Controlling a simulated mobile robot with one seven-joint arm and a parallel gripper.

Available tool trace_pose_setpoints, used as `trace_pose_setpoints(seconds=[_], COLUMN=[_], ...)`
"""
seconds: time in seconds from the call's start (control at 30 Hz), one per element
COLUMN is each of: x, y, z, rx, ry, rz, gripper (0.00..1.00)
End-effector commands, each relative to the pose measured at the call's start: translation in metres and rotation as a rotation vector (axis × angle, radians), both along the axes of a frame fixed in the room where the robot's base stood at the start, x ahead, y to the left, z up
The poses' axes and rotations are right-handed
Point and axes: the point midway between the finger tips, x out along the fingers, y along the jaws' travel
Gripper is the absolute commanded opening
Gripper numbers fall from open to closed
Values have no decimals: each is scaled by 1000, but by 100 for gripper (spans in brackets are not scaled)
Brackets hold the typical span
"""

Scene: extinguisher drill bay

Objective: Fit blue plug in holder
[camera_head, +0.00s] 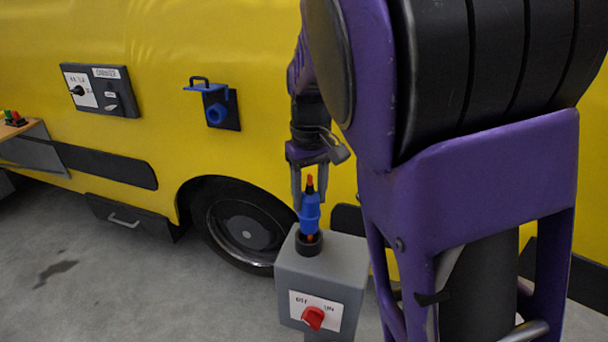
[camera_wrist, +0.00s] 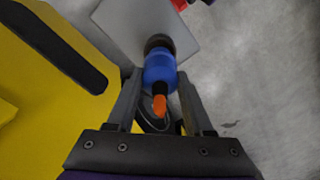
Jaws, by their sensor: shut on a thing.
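The blue plug (camera_head: 310,214) stands upright at the black ring socket (camera_head: 308,243) on top of a grey box. It has an orange and dark tip at its top, and a bit of orange shows just above the ring. I cannot tell how deep it sits. My gripper (camera_head: 310,200) comes from above with its fingers on both sides of the plug, shut on it. In the wrist view, the plug's blue body (camera_wrist: 160,72) is between the fingertips (camera_wrist: 159,82). A blue holder (camera_head: 216,108) on a black plate is mounted on the yellow vehicle side, left of my gripper.
The grey box (camera_head: 341,265) has a red knob (camera_head: 313,318) on its front. A dark switch panel (camera_head: 100,90) is on the vehicle at the left. The floor at the front left is clear.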

Motion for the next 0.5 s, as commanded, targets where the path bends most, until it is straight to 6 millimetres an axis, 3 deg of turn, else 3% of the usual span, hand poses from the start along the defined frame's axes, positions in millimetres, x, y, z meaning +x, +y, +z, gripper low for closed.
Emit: trace_pose_setpoints(seconds=[0.5], x=[0], y=[0], z=[-11], rx=[0], ry=[-1], rz=[-1], gripper=[0])
